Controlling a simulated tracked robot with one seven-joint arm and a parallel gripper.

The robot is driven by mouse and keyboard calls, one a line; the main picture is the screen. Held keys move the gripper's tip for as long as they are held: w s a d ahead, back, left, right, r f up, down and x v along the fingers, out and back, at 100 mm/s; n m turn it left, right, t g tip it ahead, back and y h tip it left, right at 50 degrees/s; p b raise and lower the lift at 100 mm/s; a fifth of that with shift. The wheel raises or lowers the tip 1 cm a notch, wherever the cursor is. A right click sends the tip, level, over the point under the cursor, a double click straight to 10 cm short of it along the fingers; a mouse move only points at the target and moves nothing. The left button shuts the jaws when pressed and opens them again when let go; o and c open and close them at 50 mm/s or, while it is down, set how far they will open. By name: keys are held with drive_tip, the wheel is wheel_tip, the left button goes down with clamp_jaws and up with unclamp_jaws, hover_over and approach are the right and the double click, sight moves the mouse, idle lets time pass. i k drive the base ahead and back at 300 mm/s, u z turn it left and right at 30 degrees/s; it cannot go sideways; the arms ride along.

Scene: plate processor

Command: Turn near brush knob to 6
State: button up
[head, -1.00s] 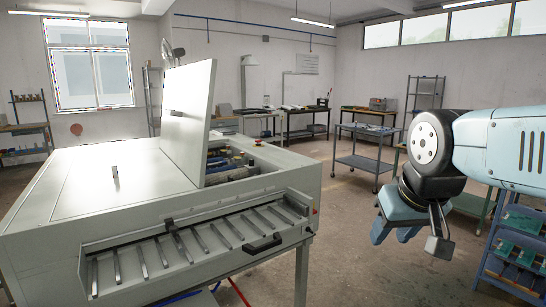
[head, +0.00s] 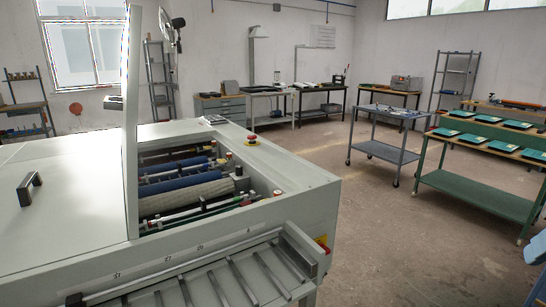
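The plate processor (head: 70,205) is a large pale machine filling the left and lower part of the head view. Its raised lid panel (head: 132,120) stands upright, seen nearly edge-on. The open bay beside it shows blue rollers (head: 180,181), a grey textured roller (head: 188,197) and a dark rod with small fittings (head: 202,207). A small dark knob-like part (head: 237,172) sits at the rollers' right end. I cannot tell which part is the near brush knob, and no number scale is readable. My gripper is out of view.
A red stop button (head: 252,140) is on the machine's top. A slatted feed tray (head: 225,283) runs along its front. A blue-grey cart (head: 385,150) and a green bench with flat plates (head: 470,190) stand to the right. The floor between them and the machine is clear.

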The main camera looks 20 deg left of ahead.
sight(239, 168)
drive_tip(key=u, duration=0.4)
drive_tip(key=i, duration=1.05)
drive_tip(key=u, duration=0.8)
drive_tip(key=k, duration=0.9)
drive_tip(key=u, duration=0.2)
drive_tip(key=i, duration=0.9)
drive_tip(key=z, duration=0.1)
